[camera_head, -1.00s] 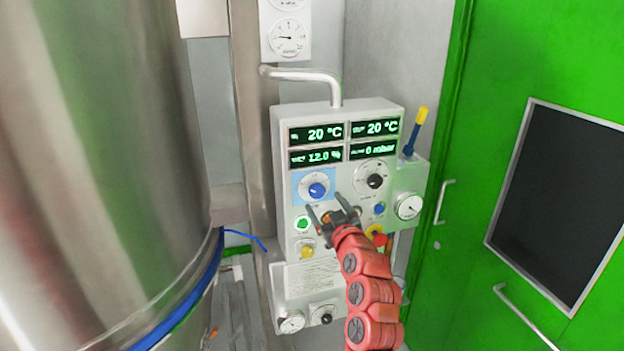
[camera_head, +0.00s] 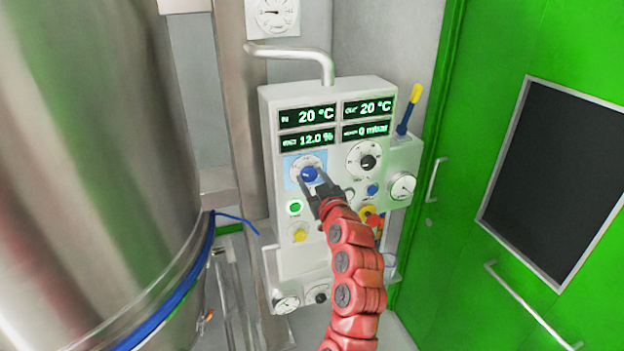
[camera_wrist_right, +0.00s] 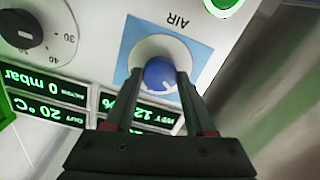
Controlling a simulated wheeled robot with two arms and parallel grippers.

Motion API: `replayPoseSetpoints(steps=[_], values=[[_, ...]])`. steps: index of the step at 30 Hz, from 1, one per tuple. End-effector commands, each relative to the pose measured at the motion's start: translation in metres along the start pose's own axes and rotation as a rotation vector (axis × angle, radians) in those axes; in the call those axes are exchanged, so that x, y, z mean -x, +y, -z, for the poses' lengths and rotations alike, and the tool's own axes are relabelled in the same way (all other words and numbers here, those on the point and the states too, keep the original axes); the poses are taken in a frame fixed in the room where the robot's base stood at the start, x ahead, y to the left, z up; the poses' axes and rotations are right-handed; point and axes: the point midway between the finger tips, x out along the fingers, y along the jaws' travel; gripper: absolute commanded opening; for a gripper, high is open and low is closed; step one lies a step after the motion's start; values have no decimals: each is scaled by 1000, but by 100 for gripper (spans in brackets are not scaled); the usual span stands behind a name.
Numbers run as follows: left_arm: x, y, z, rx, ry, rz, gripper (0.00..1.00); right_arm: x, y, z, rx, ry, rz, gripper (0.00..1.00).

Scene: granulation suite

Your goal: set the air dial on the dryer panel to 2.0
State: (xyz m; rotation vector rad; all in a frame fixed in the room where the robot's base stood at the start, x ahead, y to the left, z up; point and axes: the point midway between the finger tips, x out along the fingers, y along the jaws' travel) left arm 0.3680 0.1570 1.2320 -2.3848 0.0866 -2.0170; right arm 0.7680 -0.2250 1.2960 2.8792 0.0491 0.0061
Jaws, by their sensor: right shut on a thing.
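The dryer panel (camera_head: 272,217) is a pale upright box with lit displays at its top. The air dial (camera_head: 309,174) is a blue knob on a white round scale in a light blue square, left of the panel's middle. In the right wrist view the blue knob (camera_wrist_right: 161,73) sits beside the word AIR, seen upside down. My right gripper (camera_head: 312,180) is at the knob, and its two fingers (camera_wrist_right: 159,84) are shut on the knob's sides. The scale figures are too small to read and partly covered. My left gripper is not in view.
A black-knobbed dial (camera_head: 368,161) is right of the air dial. A green button (camera_head: 294,208), a yellow knob (camera_head: 299,232) and a red knob on yellow (camera_head: 372,218) lie below. A steel vessel (camera_head: 90,150) stands left, a green door (camera_head: 480,200) right.

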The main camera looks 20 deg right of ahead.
Motion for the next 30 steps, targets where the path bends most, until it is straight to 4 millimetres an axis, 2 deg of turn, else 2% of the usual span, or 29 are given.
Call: replayPoseSetpoints(steps=[1, 4, 17, 30], values=[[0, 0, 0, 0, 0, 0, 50, 0, 0, 0, 0, -1, 1, 18], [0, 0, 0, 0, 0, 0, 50, 0, 0, 0, 0, -1, 1, 0], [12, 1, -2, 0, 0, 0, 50, 0, 0, -2, -95, 3, -2, 0], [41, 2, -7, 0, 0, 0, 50, 0, 1, -1, -469, 5, -2, 0]])
